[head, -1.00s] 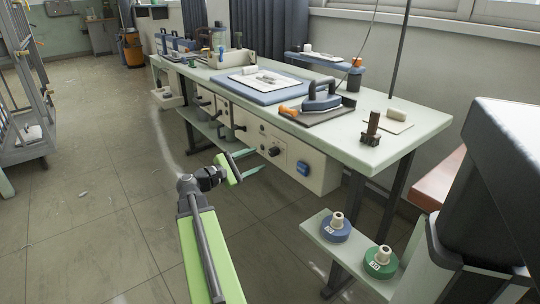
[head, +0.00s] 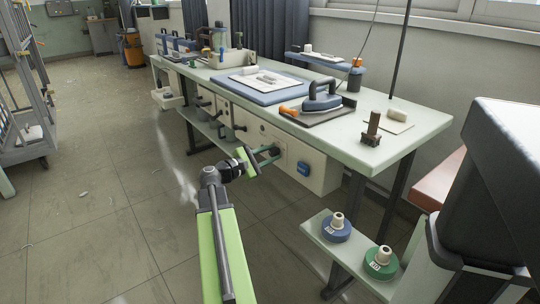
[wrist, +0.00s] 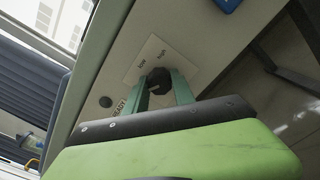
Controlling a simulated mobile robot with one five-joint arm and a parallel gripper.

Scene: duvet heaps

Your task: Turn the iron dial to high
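The iron dial (wrist: 158,81) is a dark round knob on a pale panel plate, with "low" and "high" printed above it in the wrist view. My gripper (wrist: 160,84) has one green finger on each side of the dial, close against it, and looks shut on it. In the head view my gripper (head: 274,153) is at the front panel (head: 310,165) under the table, and its fingers mostly hide the dial. Which mark the dial points to is too dark to tell. The iron (head: 320,97) rests on a dark pad on the table.
A blue switch (head: 303,168) is on the panel to the right of the dial. Dark handles (head: 229,131) stick out farther left. A low shelf with blue and green spools (head: 336,228) (head: 381,262) stands at the right.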

